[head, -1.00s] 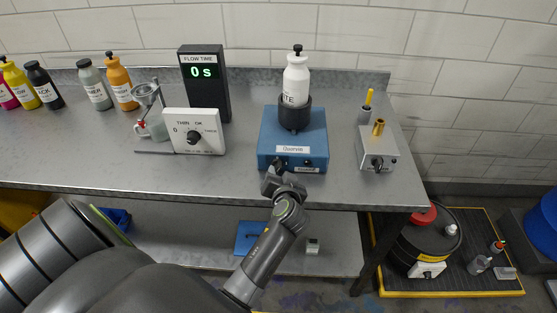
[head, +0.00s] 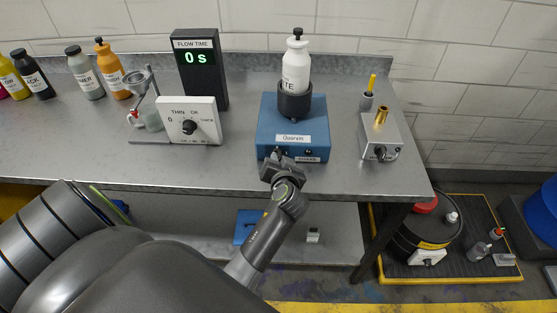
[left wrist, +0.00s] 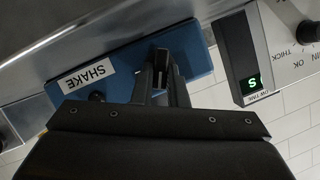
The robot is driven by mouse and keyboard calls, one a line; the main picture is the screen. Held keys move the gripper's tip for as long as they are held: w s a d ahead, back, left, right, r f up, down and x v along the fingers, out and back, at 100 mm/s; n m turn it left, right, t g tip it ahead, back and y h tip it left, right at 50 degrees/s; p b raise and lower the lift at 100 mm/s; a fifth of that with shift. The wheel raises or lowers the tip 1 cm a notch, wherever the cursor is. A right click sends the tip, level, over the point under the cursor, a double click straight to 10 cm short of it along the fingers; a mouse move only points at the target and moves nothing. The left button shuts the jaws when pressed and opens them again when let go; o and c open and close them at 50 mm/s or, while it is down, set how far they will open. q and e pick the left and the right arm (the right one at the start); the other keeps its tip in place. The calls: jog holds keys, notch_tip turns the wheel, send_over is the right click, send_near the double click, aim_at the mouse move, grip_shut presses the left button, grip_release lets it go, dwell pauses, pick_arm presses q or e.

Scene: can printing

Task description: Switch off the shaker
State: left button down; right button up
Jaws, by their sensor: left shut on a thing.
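The shaker is a blue box (head: 265,135) on the grey bench in the head view. A white bottle (head: 296,68) stands upright in its black cup (head: 295,102). A SHAKE label (head: 307,159) is on its front face and also shows upside down in the left wrist view (left wrist: 88,77). My left gripper (head: 279,157) is at the front face, left of that label. In the left wrist view its fingers (left wrist: 160,72) are shut on a small control on the blue front. The fingers mostly hide this control, so its setting cannot be told. My right gripper is not in view.
A dial box (head: 203,128) and a black flow time display (head: 200,75) reading 0 s stand left of the shaker. A grey box with a knob (head: 381,137) stands to its right. Several ink bottles stand at the far left. The bench front edge (head: 350,196) runs below my gripper.

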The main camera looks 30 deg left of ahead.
pick_arm(q)
jog(key=shift+a+n+h+b, duration=0.15)
jog(key=shift+n+h+b, duration=0.35)
jog(key=shift+n, duration=0.5)
jog(key=shift+s+a+n+t+h, duration=0.1)
jog(key=shift+s+n+t+h, duration=0.05)
jog(key=shift+n+t+h, duration=0.65)
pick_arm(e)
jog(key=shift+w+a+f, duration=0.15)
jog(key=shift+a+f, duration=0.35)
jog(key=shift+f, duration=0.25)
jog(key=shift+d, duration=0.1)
pick_arm(q)
jog(key=c, duration=1.4)
grip_release()
jog(key=shift+g, duration=0.3)
jog(key=shift+c, duration=0.2)
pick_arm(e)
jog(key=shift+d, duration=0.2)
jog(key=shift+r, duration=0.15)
